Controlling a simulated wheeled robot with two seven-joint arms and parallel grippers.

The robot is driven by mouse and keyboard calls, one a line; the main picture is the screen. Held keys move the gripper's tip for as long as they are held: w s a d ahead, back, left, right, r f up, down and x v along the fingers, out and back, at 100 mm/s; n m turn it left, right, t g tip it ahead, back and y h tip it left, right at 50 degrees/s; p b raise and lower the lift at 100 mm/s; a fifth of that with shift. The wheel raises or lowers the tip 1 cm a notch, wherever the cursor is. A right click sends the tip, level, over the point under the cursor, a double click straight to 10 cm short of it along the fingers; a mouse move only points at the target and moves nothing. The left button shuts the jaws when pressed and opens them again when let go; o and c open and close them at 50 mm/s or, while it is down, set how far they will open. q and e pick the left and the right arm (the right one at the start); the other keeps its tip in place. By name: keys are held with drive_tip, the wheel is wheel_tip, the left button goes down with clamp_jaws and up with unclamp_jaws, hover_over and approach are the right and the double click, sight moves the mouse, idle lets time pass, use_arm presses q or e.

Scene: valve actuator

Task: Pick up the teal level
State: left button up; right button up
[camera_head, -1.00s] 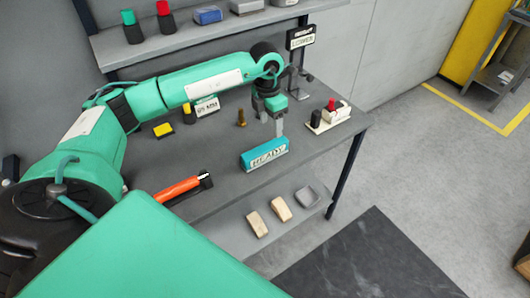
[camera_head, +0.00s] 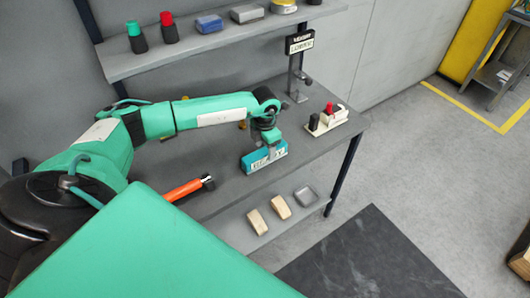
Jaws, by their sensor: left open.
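The teal level (camera_head: 264,156) is a teal block with a white lettered label on its front face, lying near the front edge of the grey workbench. My left gripper (camera_head: 272,147) is open and points down at the level, its fingers at the level's top. The finger nearest the camera partly covers the label. I cannot tell whether the fingers touch the level. My right gripper is not in view.
An orange-handled tool (camera_head: 188,188) lies left of the level. A white holder (camera_head: 327,119) with red and black items stands to the right, near a signpost (camera_head: 298,66). A lower shelf (camera_head: 252,236) carries wooden blocks and a grey tray. An upper shelf (camera_head: 200,46) runs behind.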

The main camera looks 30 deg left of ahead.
use_arm(q)
drive_tip(key=shift+f, duration=1.2)
drive_tip(key=c, duration=1.3)
drive_tip(key=shift+r, duration=0.1)
